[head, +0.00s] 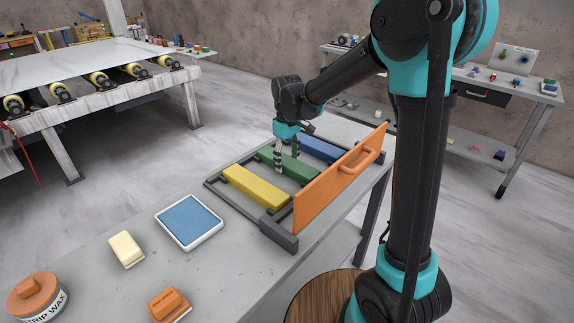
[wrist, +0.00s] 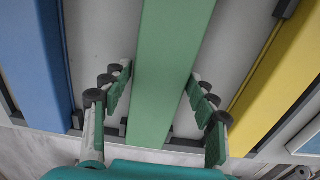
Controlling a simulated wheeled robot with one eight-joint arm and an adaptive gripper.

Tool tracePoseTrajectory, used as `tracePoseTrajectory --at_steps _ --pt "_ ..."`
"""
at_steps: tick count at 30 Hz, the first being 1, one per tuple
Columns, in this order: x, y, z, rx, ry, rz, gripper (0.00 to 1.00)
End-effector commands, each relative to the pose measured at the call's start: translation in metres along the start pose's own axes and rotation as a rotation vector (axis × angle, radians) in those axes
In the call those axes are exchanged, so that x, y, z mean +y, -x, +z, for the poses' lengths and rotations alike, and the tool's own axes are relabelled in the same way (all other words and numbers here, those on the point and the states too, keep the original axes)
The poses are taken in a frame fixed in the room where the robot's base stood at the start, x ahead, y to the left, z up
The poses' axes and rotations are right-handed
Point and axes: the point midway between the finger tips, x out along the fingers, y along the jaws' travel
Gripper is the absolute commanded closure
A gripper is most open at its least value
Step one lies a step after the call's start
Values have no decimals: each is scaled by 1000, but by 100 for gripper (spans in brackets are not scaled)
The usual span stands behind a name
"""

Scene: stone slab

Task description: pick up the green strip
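The green strip (wrist: 168,70) lies in a dark grey frame, between the yellow strip (head: 256,187) and the blue strip (head: 320,150). It also shows in the head view (head: 300,167), partly behind my gripper (head: 286,158). In the wrist view my gripper (wrist: 158,105) is open, with one finger on each side of the green strip. Gaps show between the fingers and the strip's edges. The blue strip is at left and the yellow strip (wrist: 285,75) at right in the wrist view.
An orange panel with a handle (head: 340,180) stands upright along the frame's right side. A blue pad in a white tray (head: 190,222), a cream block (head: 126,249), an orange stamp (head: 169,304) and a strip wax jar (head: 38,297) sit on the slab nearer the camera.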

Motion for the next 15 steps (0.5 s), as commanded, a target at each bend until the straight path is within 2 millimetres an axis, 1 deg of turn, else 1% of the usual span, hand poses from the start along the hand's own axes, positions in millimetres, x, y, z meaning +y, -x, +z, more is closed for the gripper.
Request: tracePoseTrajectory --at_steps 1,2,11,12,15 --pt "0 0 0 0 0 0 51" --pt "0 0 0 0 0 0 55" --pt "0 0 0 0 0 0 92" --pt "0 0 0 0 0 0 94" --pt "0 0 0 0 0 0 94"
